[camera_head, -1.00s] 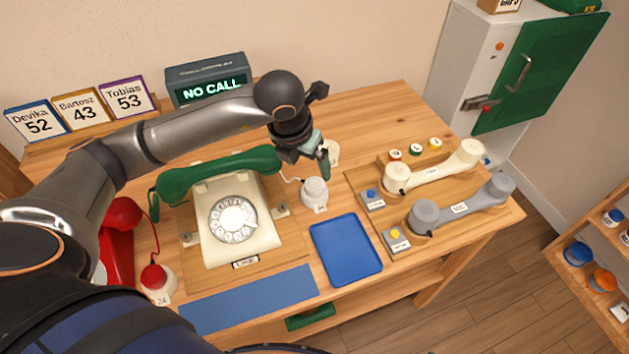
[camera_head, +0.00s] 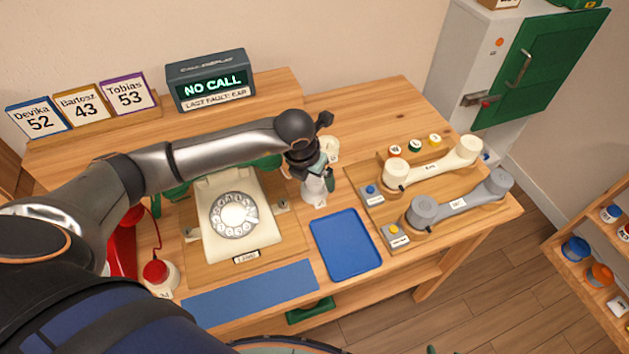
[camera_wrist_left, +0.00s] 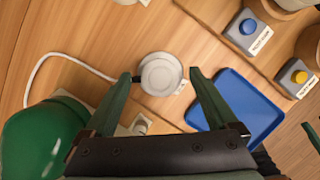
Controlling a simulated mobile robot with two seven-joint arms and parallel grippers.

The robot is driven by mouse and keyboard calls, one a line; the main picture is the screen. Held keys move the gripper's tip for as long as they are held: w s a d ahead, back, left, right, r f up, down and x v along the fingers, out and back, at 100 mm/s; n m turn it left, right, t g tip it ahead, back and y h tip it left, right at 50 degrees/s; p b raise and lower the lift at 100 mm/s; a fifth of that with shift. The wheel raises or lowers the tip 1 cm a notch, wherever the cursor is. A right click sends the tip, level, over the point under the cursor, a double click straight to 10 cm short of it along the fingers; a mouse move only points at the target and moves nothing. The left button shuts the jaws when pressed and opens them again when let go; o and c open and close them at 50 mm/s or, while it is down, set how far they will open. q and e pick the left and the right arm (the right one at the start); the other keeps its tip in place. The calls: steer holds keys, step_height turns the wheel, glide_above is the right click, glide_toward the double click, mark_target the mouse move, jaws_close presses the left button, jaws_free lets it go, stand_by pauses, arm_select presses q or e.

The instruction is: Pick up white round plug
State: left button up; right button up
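The white round plug (camera_head: 313,195) stands upright on the wooden table, right of the cream dial phone (camera_head: 233,216). It also shows in the left wrist view (camera_wrist_left: 160,74), with a white cord running from it to the left. My left gripper (camera_head: 320,183) is right at the plug and hides part of it in the head view. In the wrist view the left gripper (camera_wrist_left: 163,76) is open, with one finger on each side of the plug's round top; I cannot tell whether they touch it. My right gripper is not in view.
A blue tray (camera_head: 346,245) lies just in front of the plug. White (camera_head: 440,163) and grey (camera_head: 462,200) handsets lie to the right. A green handset (camera_wrist_left: 50,138) is close to the left finger. Another white round piece (camera_head: 329,148) stands behind my gripper.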

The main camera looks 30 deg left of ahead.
arm_select(q)
steer(key=c, duration=1.3)
steer(key=shift+o, duration=0.2)
steer(key=shift+r, duration=0.15)
